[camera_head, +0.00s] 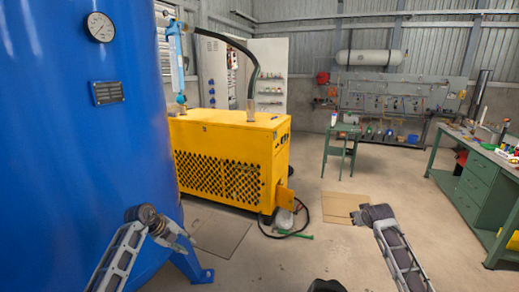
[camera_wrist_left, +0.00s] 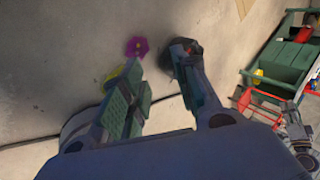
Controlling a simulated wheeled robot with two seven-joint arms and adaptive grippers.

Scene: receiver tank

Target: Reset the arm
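My left arm (camera_head: 128,248) comes up from the lower left in the head view, in front of the blue tank. Its gripper cannot be made out there. In the left wrist view my left gripper (camera_wrist_left: 162,60) has its two fingers spread apart, with nothing held between them. My right arm (camera_head: 392,245) comes up from the lower right over the bare floor. No right gripper fingers can be made out.
A big blue tank (camera_head: 70,150) with a gauge fills the left side. A yellow machine (camera_head: 230,155) stands beside it. A green workbench (camera_head: 480,185) stands at right, a small green table (camera_head: 341,138) farther back. Concrete floor between them is mostly clear.

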